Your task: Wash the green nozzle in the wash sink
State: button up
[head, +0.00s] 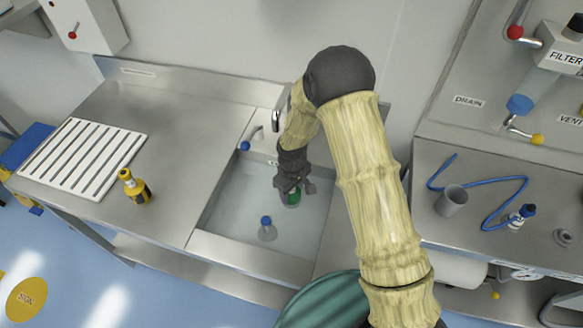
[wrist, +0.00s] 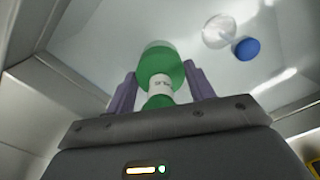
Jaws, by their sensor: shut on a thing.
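My gripper (head: 293,188) reaches down into the wash sink (head: 225,212) and is shut on the green nozzle (head: 293,199). In the wrist view the green nozzle (wrist: 160,66) sits between the two purple-grey fingers of my gripper (wrist: 160,90), with a white labelled band around its middle. The sink looks to hold pale water, and the nozzle is low in the basin. I cannot tell whether it touches the bottom. A clear bottle with a blue cap (head: 266,230) stands in the sink in front of the gripper; it also shows in the wrist view (wrist: 218,32).
A tap (head: 276,121) and a blue-handled valve (head: 246,145) are behind the basin. A white slotted rack (head: 82,157) and a yellow-and-black bottle (head: 135,187) are on the counter left. A grey cup (head: 451,201) and blue hose (head: 492,222) lie on the right bench.

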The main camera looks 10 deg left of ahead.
jog(key=shift+r+p, duration=3.85)
jog(key=shift+r, duration=2.1)
jog(key=shift+f, duration=0.1)
